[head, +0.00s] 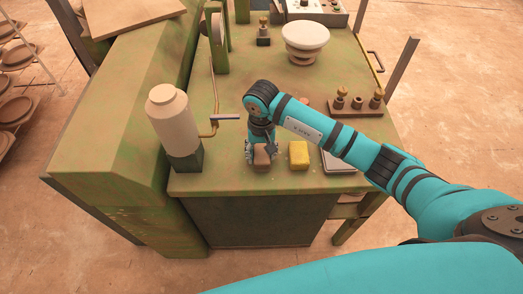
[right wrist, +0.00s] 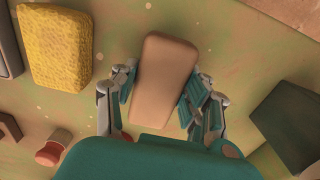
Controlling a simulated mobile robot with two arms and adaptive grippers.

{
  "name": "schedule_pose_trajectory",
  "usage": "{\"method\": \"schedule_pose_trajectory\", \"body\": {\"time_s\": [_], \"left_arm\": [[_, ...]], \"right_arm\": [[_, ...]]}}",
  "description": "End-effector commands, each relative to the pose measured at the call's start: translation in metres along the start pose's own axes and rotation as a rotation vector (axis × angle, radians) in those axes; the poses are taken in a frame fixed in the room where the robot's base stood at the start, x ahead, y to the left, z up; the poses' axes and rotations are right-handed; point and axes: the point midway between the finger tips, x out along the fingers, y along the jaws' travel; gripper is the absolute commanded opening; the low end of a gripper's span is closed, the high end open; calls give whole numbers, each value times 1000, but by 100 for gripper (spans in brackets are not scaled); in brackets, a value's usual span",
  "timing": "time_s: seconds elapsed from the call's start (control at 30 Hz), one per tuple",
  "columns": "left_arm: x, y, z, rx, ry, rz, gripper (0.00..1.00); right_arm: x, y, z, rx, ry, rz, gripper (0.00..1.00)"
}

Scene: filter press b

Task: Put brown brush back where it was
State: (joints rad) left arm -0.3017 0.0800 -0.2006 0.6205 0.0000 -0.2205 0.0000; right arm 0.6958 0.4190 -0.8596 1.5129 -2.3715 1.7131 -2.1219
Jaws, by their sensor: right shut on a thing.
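The brown brush (head: 262,158) is a rounded brown block at the front edge of the green bench top. It also shows in the right wrist view (right wrist: 168,70), lengthwise between the fingers. My right gripper (head: 261,150) points down over the bench and is shut on the brush; its fingers (right wrist: 163,92) lie along both long sides. The bristles are hidden, and I cannot tell whether the brush touches the bench. My left gripper is not in view.
A yellow sponge (head: 299,155) lies just right of the brush. A cream bottle (head: 168,112) on a dark green block (head: 186,161) stands to the left. A grey flat tray (head: 338,162) is farther right. A wooden rack with brass fittings (head: 357,106) and a white bowl (head: 305,37) are behind.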

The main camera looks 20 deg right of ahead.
Motion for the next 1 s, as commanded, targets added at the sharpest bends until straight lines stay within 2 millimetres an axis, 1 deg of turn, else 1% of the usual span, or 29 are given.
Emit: {"method": "schedule_pose_trajectory", "body": {"time_s": [0.1,0.27,0.3,0.43,0.47,0.7,0.8,0.83,0.97,1.0], "left_arm": [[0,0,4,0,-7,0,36],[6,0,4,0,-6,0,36],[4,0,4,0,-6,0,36],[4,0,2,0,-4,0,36],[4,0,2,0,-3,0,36],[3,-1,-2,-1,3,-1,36],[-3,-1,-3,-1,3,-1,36],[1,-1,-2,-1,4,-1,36],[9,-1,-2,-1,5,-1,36],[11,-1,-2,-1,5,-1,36]], "right_arm": [[-1,0,0,0,2,-1,10],[4,0,0,-1,2,0,10],[2,0,0,-1,2,0,49],[2,0,0,-1,1,0,66],[2,0,0,-1,1,0,68],[1,0,0,0,1,0,68],[-4,0,0,0,0,-1,68],[-5,0,-1,0,4,-2,68],[-24,0,-2,-2,8,-1,68],[-33,0,-3,-1,9,-2,68]]}}
